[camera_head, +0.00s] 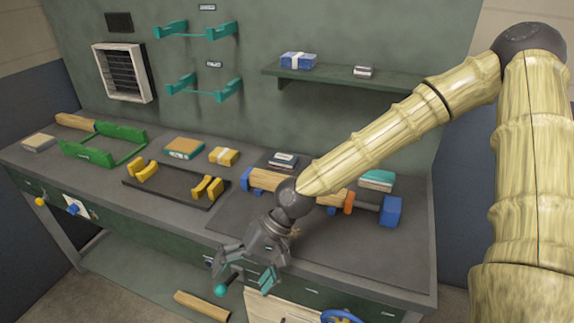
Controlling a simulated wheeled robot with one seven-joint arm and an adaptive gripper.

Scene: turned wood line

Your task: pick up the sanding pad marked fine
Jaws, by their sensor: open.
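Several pad-like blocks lie on the bench, and I cannot read which is marked fine. They are a green-and-tan block (184,148), a yellow block with a pale band (224,156), a dark block with a pale label (283,160) and a teal-and-white block (376,180). A pale block (39,142) lies at the far left. My gripper (246,277) is open with nothing seen between its fingers. It hangs in front of the bench's front edge, nearer than the blocks and apart from them. My arm hides part of the bench's right side.
A wooden piece (265,180) lies in a blue-and-orange clamp on the bench, partly behind my arm. A black tray (172,186) with yellow cradles and a green frame (103,150) stand left. A shelf (340,80) holds a blue box (298,60) and small block (363,72).

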